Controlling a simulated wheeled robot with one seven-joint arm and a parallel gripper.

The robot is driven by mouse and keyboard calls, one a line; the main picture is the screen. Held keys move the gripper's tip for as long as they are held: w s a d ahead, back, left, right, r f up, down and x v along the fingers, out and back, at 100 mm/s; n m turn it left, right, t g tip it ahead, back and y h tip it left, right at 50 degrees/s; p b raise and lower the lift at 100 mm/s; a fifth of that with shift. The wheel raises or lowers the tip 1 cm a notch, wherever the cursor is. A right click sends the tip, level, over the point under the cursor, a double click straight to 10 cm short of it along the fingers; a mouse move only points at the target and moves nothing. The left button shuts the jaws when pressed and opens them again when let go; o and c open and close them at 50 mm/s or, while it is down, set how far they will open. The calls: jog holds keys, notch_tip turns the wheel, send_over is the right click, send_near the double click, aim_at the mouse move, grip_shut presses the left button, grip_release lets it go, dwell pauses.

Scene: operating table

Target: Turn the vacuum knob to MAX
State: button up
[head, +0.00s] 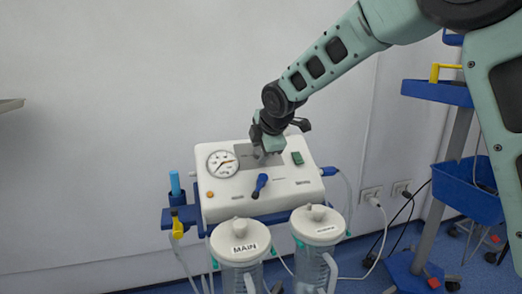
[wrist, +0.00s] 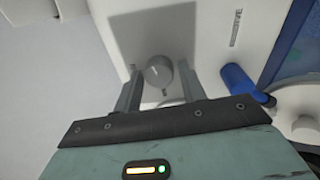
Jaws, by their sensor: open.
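A white suction unit (head: 230,197) stands against the wall with a round gauge (head: 222,164), a green switch (head: 297,158) and a blue lever (head: 260,186) on its sloped face. A round grey knob (wrist: 158,71), seemingly the vacuum knob, sits on the grey panel in the wrist view. My gripper (head: 266,154) is open over that panel and mostly hides the knob in the head view. In the wrist view, my gripper's fingers (wrist: 159,84) stand on either side of the knob; contact cannot be told. The knob's setting and a MAX mark are not readable.
Two lidded canisters stand in front: one marked MAIN (head: 238,244) and another (head: 317,229). The blue lever (wrist: 243,83) lies just right of my fingers in the wrist view. A blue-shelved cart (head: 440,92) stands at right, with cables and wall sockets (head: 371,194) nearby.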

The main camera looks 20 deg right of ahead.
jog(key=shift+c, duration=0.3)
jog(key=c, duration=0.6)
jog(key=shift+c, duration=0.2)
jog(key=shift+m, duration=0.3)
